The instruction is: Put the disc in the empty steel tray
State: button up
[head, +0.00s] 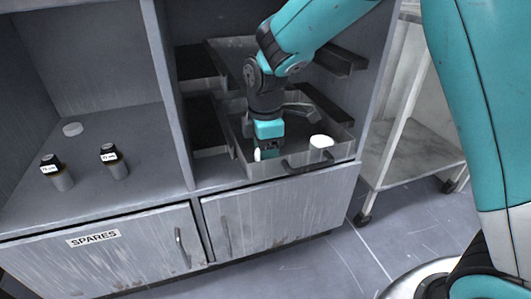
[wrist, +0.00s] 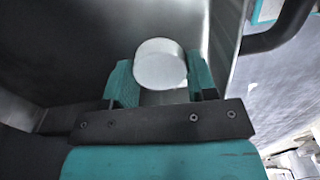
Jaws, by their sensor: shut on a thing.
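The white round disc (wrist: 160,64) is between the two teal fingers of my gripper (wrist: 163,82), which is shut on it. In the head view, my gripper (head: 267,154) points down inside the pulled-out lower steel tray (head: 268,171), near its front left. A bit of white, the held disc (head: 257,155), shows at the fingertips there. I cannot tell whether the disc touches the tray floor. Another white round piece (head: 321,142) shows at the tray's front right.
An upper tray (head: 222,52) sits above the lower one, behind my arm. The lower tray's dark handle (head: 308,163) is at its front. A cart (head: 412,148) stands at right.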

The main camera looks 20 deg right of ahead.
jog(key=o, duration=0.7)
jog(key=shift+f, duration=0.1)
notch_tip(320, 180, up, 8)
jog(key=p, duration=0.3)
jog(key=shift+f+p, duration=0.15)
jog(key=shift+p, duration=0.25)
jog(key=s+r+m+y, duration=0.1)
jog(key=s+r+m, duration=0.1)
jog(key=s, duration=0.6)
jog(key=s+a+r+m+y, duration=0.1)
jog(key=s+r+m, duration=0.2)
jog(key=s, duration=0.5)
jog(key=s+a+r+m+y, duration=0.1)
jog(key=s+r+m+y, duration=0.1)
jog(key=s+m, duration=0.3)
jog(key=shift+s+r, duration=0.2)
jog(key=shift+s, duration=1.65)
